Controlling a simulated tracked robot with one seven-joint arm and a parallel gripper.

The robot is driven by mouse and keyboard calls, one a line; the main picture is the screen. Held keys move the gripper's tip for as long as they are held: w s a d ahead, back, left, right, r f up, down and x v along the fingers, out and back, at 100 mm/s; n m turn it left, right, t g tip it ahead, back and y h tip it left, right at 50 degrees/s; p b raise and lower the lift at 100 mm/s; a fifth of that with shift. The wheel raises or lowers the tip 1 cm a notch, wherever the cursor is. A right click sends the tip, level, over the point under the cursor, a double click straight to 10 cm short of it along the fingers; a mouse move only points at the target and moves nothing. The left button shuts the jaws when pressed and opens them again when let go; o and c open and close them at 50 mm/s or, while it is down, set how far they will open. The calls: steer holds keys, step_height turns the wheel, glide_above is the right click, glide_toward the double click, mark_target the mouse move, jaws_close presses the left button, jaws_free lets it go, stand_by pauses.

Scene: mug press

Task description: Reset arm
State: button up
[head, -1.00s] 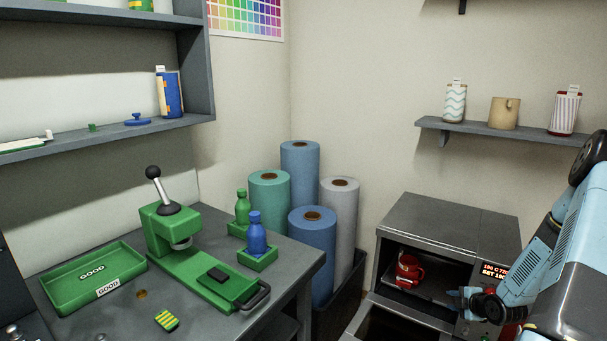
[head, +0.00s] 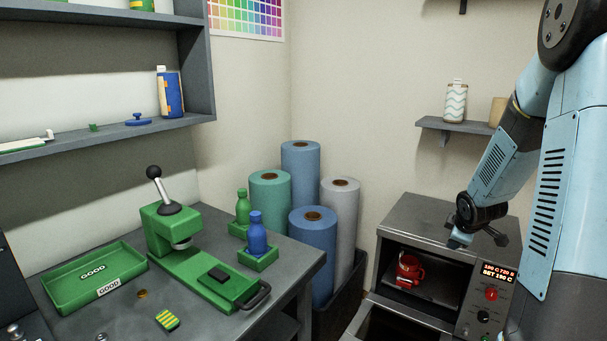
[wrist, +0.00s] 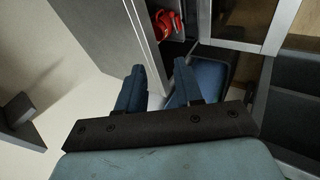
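My gripper (head: 478,240) hangs in front of the upper right part of the oven (head: 440,215), pointing down. In the wrist view its two blue fingers (wrist: 159,72) stand apart with nothing between them, so it is open and empty. My light blue arm is raised and folded at the right of the head view. A red mug (head: 410,268) sits inside the open oven, apart from my gripper. It also shows at the top of the wrist view (wrist: 165,24).
The oven's lit display (head: 494,277) and knobs are on its right side. A green press (head: 200,275) stands on the workbench at left. Fabric-like rolls (head: 312,240) stand in the corner.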

steer(key=s+a+r+m, duration=0.3)
steer(key=s+a+r, duration=0.2)
steer(key=r, duration=0.3)
steer(key=s+a+r+m+y, duration=0.1)
steer(key=s+a+r+m, duration=0.3)
steer(key=s, duration=0.8)
steer(key=s+a+r+m+g+y, duration=0.1)
steer(key=s+a+r+m, duration=0.3)
steer(key=s+a+r, duration=0.4)
steer(key=s+a, duration=0.3)
steer(key=s, duration=0.1)
steer(key=shift+s+r, duration=0.2)
steer(key=shift+s, duration=0.05)
steer(key=shift+o, duration=0.4)
